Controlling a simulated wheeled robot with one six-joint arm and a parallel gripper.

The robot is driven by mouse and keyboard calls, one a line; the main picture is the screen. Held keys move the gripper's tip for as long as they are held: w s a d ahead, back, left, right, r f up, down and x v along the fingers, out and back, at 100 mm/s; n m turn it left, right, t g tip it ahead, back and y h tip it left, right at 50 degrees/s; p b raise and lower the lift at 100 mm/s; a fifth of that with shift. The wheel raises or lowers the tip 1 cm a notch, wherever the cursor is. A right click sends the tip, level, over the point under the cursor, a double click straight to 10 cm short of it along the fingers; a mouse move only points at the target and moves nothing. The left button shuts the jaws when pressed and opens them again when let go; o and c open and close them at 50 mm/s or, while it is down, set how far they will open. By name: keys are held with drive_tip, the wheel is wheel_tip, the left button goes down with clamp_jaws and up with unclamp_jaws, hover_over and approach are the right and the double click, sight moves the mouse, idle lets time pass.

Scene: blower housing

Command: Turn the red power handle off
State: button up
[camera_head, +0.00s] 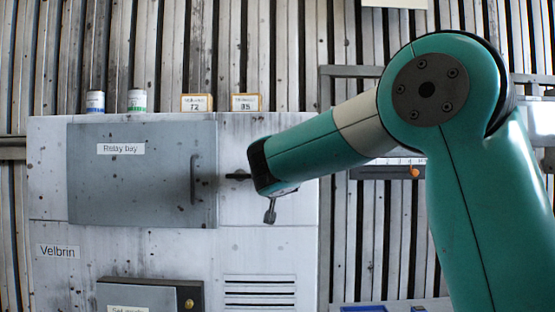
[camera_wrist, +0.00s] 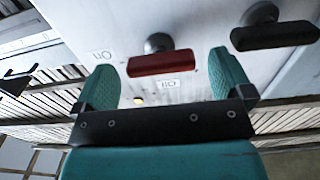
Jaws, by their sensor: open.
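The red power handle (camera_wrist: 162,63) shows in the wrist view as a short red bar on a round grey mount. Its left end lies near the "On" label (camera_wrist: 102,55), and the "Off" label (camera_wrist: 168,84) is just below it; both labels appear upside down. My gripper (camera_wrist: 162,68) is open, with one teal finger to each side of the red bar in the picture. Neither finger visibly touches it, and I cannot tell the depth gap. In the head view my arm's end is in front of the cabinet's right part, and the red handle is hidden there.
A black handle (camera_wrist: 275,36) is close beyond my right finger in the wrist view. The white cabinet (camera_head: 255,245) has a grey "Relay bay" door (camera_head: 140,185) and a lower box (camera_head: 150,293). Bottles and yellow-framed tags stand on top.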

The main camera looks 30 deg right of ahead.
drive_tip(key=shift+p+x, duration=0.3)
drive_tip(key=shift+x, duration=0.75)
drive_tip(key=c, duration=0.9)
